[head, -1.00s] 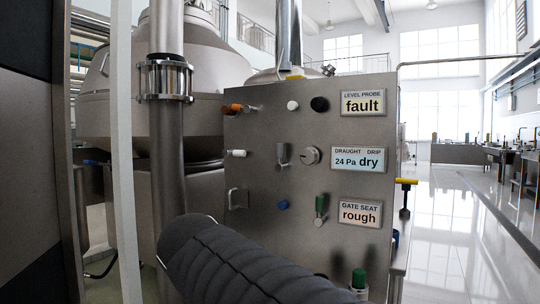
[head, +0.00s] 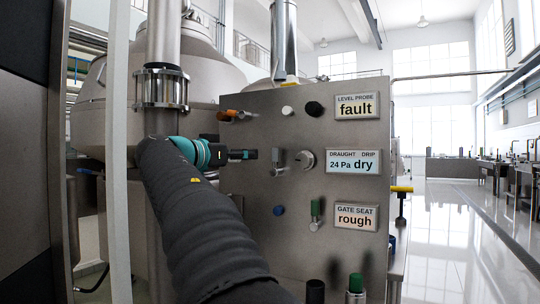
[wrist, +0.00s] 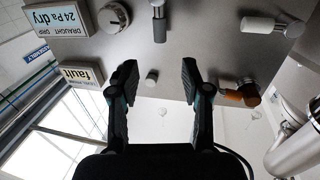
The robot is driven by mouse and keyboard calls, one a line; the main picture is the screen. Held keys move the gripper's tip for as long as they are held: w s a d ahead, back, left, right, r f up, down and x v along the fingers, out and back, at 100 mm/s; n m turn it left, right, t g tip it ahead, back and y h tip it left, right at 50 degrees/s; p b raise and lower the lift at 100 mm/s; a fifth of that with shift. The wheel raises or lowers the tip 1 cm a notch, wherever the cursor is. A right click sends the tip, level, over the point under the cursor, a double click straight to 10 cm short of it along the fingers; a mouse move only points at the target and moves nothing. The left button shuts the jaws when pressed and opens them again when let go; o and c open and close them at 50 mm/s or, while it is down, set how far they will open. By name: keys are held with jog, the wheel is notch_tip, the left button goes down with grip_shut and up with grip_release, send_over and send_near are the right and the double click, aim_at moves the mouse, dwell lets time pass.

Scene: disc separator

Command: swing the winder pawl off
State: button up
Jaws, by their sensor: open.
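A grey metal panel (head: 255,215) carries several handles and knobs. None is labelled as the winder pawl, and I cannot tell which one it is. An orange handle (head: 232,115) is at the upper left. My gripper (head: 251,155) is in front of the panel's left part and hides the white handle there. In the wrist view my gripper (wrist: 159,68) is open and empty, with a small white knob (wrist: 151,76) beyond its fingers and the white handle (wrist: 270,25) at upper right.
Labels read fault (head: 356,106), 24 Pa dry (head: 353,162) and rough (head: 356,216). A blue knob (head: 278,210) and a green-topped lever (head: 315,213) sit lower on the panel. A pale post (head: 119,150) stands left of my arm. The floor at right is open.

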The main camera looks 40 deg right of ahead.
aim_at(273, 154)
jog(key=d, duration=0.4)
jog(key=w+d+p, duration=0.1)
jog(key=d, duration=0.2)
jog(key=w+d+p, duration=0.1)
jog(key=d, duration=0.3)
jog(key=shift+w+d, duration=0.15)
jog(key=shift+d, duration=0.2)
grip_shut()
